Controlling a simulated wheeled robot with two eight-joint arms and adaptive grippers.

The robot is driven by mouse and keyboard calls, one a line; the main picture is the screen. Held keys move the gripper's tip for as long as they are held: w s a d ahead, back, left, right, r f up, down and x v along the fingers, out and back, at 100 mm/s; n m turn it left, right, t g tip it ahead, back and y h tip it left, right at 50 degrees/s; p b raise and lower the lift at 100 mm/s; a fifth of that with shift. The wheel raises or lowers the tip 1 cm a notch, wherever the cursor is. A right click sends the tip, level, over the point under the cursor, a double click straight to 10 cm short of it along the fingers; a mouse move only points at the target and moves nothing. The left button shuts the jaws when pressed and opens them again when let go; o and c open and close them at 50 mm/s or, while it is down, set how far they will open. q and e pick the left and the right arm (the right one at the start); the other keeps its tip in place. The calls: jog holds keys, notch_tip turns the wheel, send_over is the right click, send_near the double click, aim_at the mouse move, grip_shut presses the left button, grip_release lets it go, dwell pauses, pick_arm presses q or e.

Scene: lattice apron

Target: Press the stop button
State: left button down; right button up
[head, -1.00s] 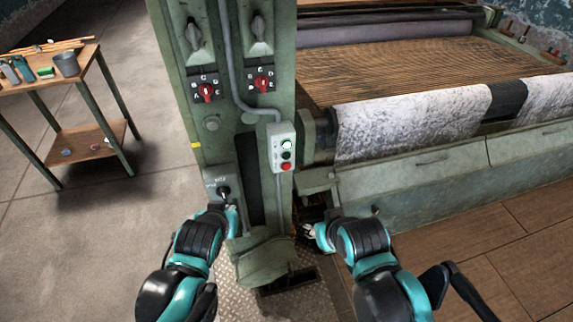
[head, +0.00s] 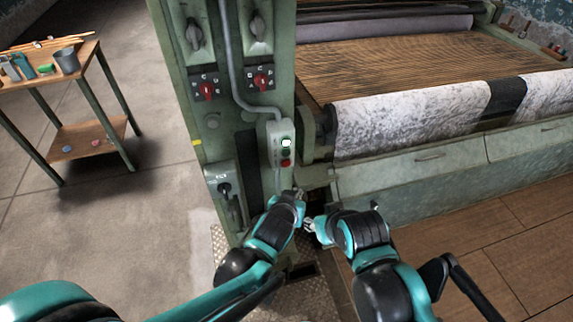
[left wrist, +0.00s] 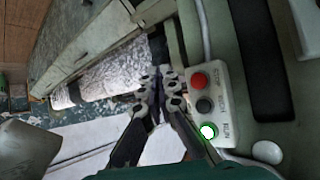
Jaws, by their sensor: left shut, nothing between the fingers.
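The control box (head: 272,147) is a pale box on the green machine column. Its red stop button (head: 286,163) is lowest in the head view, below a black button and a lit green-ringed one. In the left wrist view the red button (left wrist: 198,80) is at the top, labelled STOP. My left gripper (head: 299,194) is shut and empty, just below and right of the box. In the left wrist view its fingertips (left wrist: 160,72) are left of the red button, apart from it in the picture. My right gripper (head: 308,225) is lower right; its fingers are too small to judge.
A grey conduit (head: 232,75) runs down to the box. Red rotary switches (head: 208,92) sit higher on the column. A wooden side table (head: 90,75) stands at the far left.

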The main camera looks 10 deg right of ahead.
pick_arm(q)
jog(key=w, duration=0.8)
jog(key=shift+a, duration=0.15)
dwell(1.2)
jog(key=shift+w, duration=0.45)
jog(key=shift+w+b, duration=0.35)
jog(key=shift+w, duration=0.15)
dwell(0.6)
jog(key=shift+s, duration=0.95)
jog(key=shift+s, duration=2.5)
